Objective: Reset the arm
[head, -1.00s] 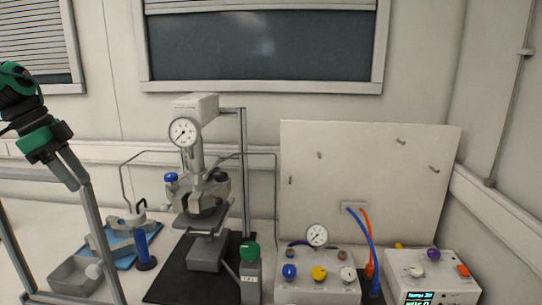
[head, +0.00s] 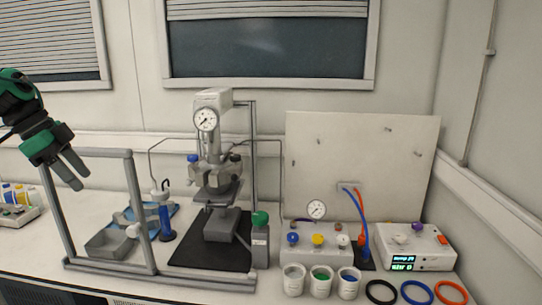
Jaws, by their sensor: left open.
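My left gripper (head: 70,172) is at the left of the head view, raised with its fingers pointing down and to the right. It is open and empty. It appears near the upper left corner of a grey frame (head: 140,212) that stands on the bench; whether it touches the frame cannot be told. My right gripper is not in view. The pressure reactor (head: 213,150) stands at the centre on a black mat (head: 187,252), with a round gauge (head: 206,118) on its upper part.
A control box with coloured knobs (head: 318,240) and a white display unit (head: 410,243) stand at the right. Cups (head: 320,281) and coloured rings (head: 416,292) lie along the bench's front. A grey tray (head: 110,244) and a blue-handled tool (head: 166,222) sit behind the frame.

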